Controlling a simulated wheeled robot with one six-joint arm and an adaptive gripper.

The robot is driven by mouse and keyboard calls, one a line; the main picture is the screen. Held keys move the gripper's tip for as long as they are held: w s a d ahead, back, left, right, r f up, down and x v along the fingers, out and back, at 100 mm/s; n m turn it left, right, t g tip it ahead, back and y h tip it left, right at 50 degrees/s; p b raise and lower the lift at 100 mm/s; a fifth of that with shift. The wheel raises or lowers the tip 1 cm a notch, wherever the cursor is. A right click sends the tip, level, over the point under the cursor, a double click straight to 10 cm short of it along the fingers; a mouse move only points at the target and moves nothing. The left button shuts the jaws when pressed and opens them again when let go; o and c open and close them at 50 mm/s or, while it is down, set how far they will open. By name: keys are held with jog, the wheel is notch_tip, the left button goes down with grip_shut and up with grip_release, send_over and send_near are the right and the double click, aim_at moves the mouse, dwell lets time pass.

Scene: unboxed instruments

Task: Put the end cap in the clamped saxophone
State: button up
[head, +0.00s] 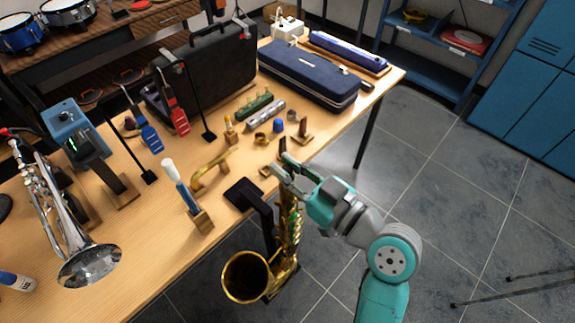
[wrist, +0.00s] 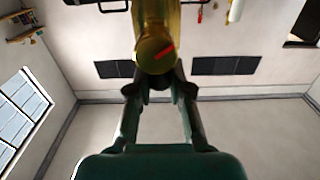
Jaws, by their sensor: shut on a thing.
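The saxophone (head: 288,240) is brass and stands beside the table's near edge, held at the black clamp (head: 262,212), its bell facing down-left. My gripper (head: 279,171) is over the saxophone's upper end and hides part of it. In the wrist view my gripper (wrist: 160,80) is shut on a round, dark yellow end with a red mark, which I take for the end cap (wrist: 150,58). A brass-coloured tube reaches up from it to the picture's top edge. I cannot tell whether the cap is seated in the saxophone or only close to it.
A brass neck (head: 210,170) lies on the wooden table (head: 120,235) left of my gripper. Small parts and a blue cap (head: 278,126) stand behind it. A trumpet (head: 72,220) is at the left and a navy case (head: 310,75) at the back. The floor at the right is mostly open.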

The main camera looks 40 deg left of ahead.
jog(key=shift+f, duration=0.45)
dwell(0.6)
jog(key=o, duration=0.9)
jog(key=d, duration=0.6)
jog(key=shift+s, duration=0.25)
dwell(0.9)
